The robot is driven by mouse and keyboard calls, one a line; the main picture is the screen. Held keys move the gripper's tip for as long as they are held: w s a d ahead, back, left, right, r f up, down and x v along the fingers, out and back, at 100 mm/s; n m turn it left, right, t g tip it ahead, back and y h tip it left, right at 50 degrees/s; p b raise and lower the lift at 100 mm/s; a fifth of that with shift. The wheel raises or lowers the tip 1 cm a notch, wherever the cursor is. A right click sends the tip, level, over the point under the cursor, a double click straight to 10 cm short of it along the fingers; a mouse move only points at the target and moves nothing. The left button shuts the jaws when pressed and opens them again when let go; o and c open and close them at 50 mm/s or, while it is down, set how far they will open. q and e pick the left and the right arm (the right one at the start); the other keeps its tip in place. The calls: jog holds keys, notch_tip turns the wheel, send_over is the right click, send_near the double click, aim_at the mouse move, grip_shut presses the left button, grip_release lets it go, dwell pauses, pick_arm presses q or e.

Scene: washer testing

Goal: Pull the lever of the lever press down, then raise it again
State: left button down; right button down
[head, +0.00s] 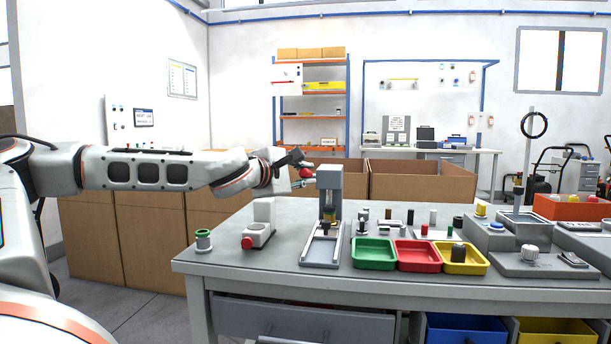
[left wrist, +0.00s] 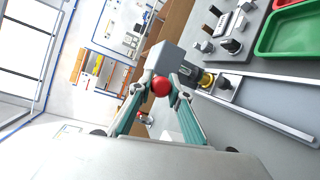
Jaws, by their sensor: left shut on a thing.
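The lever press (head: 329,190) stands on the grey workbench, a grey block on a column over a pale base plate. Its red lever knob (head: 306,173) is at the upper left of the block, at the height of its top. My left gripper (head: 303,174) reaches in from the left and is shut on the red knob. In the left wrist view the red knob (left wrist: 161,86) sits between the two fingertips, with the press head (left wrist: 172,62) just behind it. The lever's rod is mostly hidden by the gripper. My right gripper is not in view.
Green (head: 374,253), red (head: 418,255) and yellow (head: 461,258) trays stand on the bench right of the press. A white device with a red button (head: 258,231) and a green-topped spool (head: 203,240) stand left of it. Open cardboard boxes (head: 421,181) stand behind.

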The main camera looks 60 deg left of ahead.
pick_arm(q)
jog(key=c, duration=1.9)
grip_release()
jog(key=shift+d, duration=0.1)
jog(key=shift+s+d+r, duration=0.1)
jog(key=shift+s, duration=0.15)
jog(key=v, duration=1.1)
jog(key=shift+s+d, duration=0.15)
